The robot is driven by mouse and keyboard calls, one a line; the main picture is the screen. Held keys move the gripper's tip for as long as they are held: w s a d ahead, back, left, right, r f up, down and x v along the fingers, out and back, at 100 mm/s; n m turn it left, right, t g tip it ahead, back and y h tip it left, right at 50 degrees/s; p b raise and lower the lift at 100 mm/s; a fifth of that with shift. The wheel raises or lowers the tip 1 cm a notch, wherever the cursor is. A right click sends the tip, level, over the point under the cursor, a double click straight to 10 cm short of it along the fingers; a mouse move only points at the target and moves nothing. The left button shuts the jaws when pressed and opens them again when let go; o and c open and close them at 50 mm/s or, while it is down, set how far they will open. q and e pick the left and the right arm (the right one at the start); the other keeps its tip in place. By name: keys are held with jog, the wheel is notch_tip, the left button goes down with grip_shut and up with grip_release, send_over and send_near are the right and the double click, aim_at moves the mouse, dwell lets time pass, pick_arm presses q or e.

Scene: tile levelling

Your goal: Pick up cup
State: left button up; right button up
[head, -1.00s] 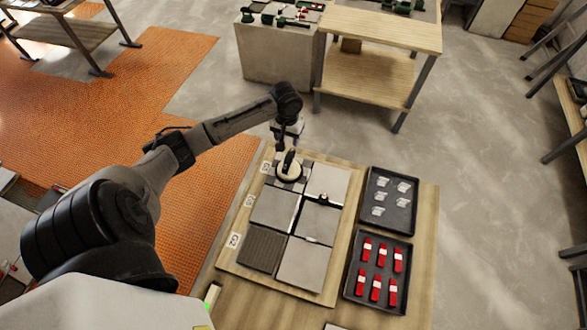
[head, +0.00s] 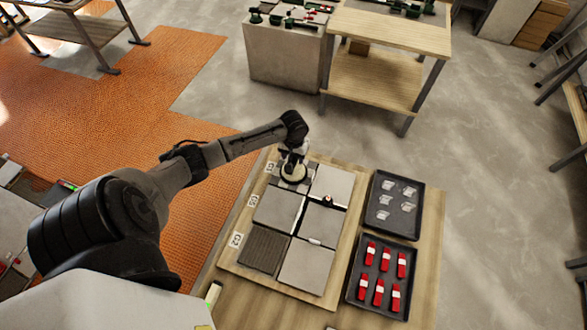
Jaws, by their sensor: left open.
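The cup, a round pale suction cup with a dark handle (head: 293,176), sits on the far left grey tile of the board. My left gripper (head: 294,160) is directly over the cup, at its handle, with its jaws open. The jaws hide most of the handle, and I cannot tell whether they touch it. My right gripper is not in the view.
Grey tiles (head: 279,208) lie in two columns on a wooden board, with a dark ribbed spot (head: 263,249) at near left. A black tray of clear clips (head: 377,228) and a black tray of red wedges (head: 359,266) stand to the right. A wooden workbench (head: 390,28) is behind.

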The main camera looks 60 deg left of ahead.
pick_arm(q)
jog(key=shift+f, duration=1.55)
jog(key=shift+c, duration=0.2)
grip_shut()
jog(key=shift+r, duration=0.15)
jog(key=shift+r, duration=0.6)
notch_tip(320, 180, up, 3)
jog(key=shift+f, duration=0.1)
jog(key=w+d+r, duration=0.3)
jog(key=d+r, duration=0.3)
jog(key=d, duration=0.4)
notch_tip(320, 180, up, 8)
jog(key=d+p, duration=0.1)
jog(key=p, duration=0.9)
jog(key=shift+w+p, duration=0.3)
jog(key=shift+p, duration=0.05)
